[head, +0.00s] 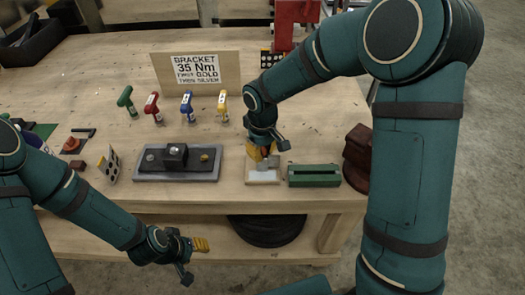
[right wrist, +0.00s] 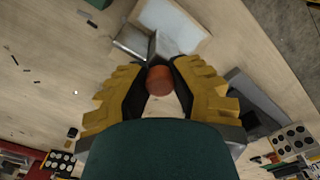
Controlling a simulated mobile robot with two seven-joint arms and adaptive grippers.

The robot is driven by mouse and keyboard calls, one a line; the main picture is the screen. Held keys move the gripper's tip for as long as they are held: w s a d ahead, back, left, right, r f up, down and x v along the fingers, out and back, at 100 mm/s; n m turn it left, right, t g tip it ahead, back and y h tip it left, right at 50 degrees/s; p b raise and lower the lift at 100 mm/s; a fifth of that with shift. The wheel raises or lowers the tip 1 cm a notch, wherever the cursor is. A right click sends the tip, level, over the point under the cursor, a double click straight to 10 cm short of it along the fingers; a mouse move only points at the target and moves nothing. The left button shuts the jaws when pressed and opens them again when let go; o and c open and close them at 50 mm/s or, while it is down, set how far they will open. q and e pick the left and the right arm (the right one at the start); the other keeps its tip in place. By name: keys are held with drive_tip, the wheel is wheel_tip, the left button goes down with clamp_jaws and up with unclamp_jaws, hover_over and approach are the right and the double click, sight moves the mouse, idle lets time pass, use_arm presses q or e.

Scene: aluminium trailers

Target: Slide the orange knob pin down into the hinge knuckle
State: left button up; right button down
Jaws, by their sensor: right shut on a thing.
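My right gripper (head: 264,153) is over the small pale block (head: 262,178) near the table's front edge. In the right wrist view its yellow fingers (right wrist: 159,88) are shut on the orange knob (right wrist: 160,80) of the pin. The pin's shank is hidden below the knob. Grey metal hinge parts (right wrist: 152,46) show just beyond the knob, beside a white recessed plate (right wrist: 190,22). I cannot tell whether the pin is in the knuckle. My left gripper (head: 203,244) hangs in front of the table, away from the hinge; its opening is unclear.
A green slotted block (head: 314,182) is close to the right of the hinge block. A grey tray with a black block (head: 150,176) is to its left. A dark red object (head: 357,158) stands at the right edge. Several coloured-handled tools and a sign (head: 196,76) stand behind.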

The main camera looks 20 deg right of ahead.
sight(262, 149)
drive_tip(key=shift+s+f, duration=0.3)
drive_tip(key=shift+f, duration=0.25)
drive_tip(key=c, duration=1.1)
unclamp_jaws()
drive_tip(key=shift+c, duration=0.2)
drive_tip(key=shift+o, duration=1.3)
drive_tip(key=shift+f, duration=0.1)
drive_tip(key=shift+w, duration=0.3)
drive_tip(key=shift+s+r, duration=0.1)
drive_tip(key=shift+r, duration=0.3)
wheel_tip(262, 149, up, 13)
drive_tip(key=p, duration=0.2)
drive_tip(key=shift+f, duration=0.15)
